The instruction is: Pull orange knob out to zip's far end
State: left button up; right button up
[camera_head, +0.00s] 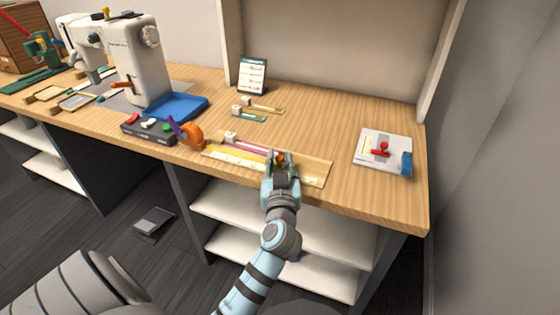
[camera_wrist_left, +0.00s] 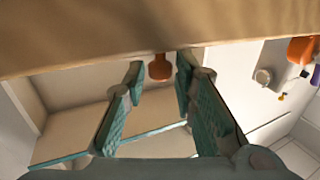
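The orange knob (camera_wrist_left: 160,67) shows in the left wrist view as a small rounded tab just under the wooden edge. My left gripper (camera_wrist_left: 160,68) has its teal fingers apart, one on each side of the knob, with gaps visible. In the head view my left gripper (camera_head: 282,157) is at the front of the worktable, over a pale shallow tray (camera_head: 318,172), and mostly hides the knob. A yellow strip (camera_head: 228,157) and a pink strip (camera_head: 250,145) lie to its left; I cannot tell which is the zip. My right gripper is not in view.
An orange tape dispenser (camera_head: 192,135) and a dark box with coloured buttons (camera_head: 149,131) stand to the left. A white plate with a red handle (camera_head: 383,148) lies to the right. A sewing machine (camera_head: 135,60) stands far left. Shelves (camera_head: 325,235) are below the tabletop.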

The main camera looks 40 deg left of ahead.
pick_arm(q)
notch_tip(320, 180, up, 10)
dwell(0.4)
dwell(0.4)
